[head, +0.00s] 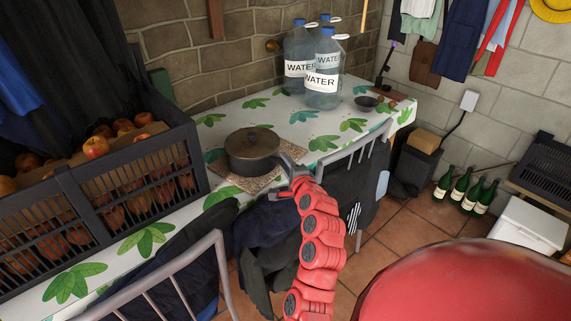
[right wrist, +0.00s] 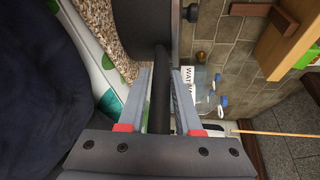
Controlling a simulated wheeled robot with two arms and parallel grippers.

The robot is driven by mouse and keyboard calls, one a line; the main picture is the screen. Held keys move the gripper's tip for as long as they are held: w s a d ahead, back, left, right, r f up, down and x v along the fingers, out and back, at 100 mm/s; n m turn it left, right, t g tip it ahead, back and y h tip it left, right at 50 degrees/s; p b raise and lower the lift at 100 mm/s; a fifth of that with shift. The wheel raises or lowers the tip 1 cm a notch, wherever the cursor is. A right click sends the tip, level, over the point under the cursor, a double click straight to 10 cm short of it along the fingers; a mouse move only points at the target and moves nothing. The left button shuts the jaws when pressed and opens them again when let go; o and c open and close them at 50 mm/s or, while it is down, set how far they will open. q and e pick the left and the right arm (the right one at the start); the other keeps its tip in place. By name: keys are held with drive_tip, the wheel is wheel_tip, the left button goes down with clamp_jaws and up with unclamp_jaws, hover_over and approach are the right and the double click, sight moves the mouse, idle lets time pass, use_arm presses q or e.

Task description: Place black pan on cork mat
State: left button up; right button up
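The black pan (head: 252,152), with a dark lid and knob, is upright over the speckled cork mat (head: 232,182) on the table. The mat's front part shows bare; I cannot tell for sure whether the pan's base touches it everywhere. The pan's dark handle points to the front right. My right gripper (head: 294,178) is at this handle. In the right wrist view, the handle (right wrist: 160,92) runs between the two fingers of the right gripper (right wrist: 161,72), with narrow gaps beside it. The mat (right wrist: 108,22) and pan edge show at the top there. My left gripper is out of view.
A black crate of apples (head: 130,185) stands on the left of the leaf-patterned tablecloth (head: 75,283). Water bottles (head: 322,75) and a small dark bowl (head: 366,103) are at the back. Chairs (head: 175,285) with dark clothing line the front edge. The cloth right of the pan is clear.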

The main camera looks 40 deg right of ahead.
drive_tip(key=shift+o, duration=0.4)
drive_tip(key=shift+r, duration=0.15)
drive_tip(key=v, duration=0.9)
drive_tip(key=shift+a, duration=0.1)
drive_tip(key=p, duration=0.1)
drive_tip(key=s+p, duration=0.1)
drive_tip(key=p, duration=0.1)
drive_tip(key=shift+s+a+r+p, duration=0.2)
drive_tip(key=shift+s+r+p, duration=0.1)
drive_tip(key=shift+r, duration=0.1)
drive_tip(key=shift+s+a+p, duration=0.15)
drive_tip(key=shift+s+p, duration=0.35)
drive_tip(key=shift+p, duration=0.1)
drive_tip(key=shift+s+a+f, duration=0.1)
drive_tip(key=shift+f, duration=0.05)
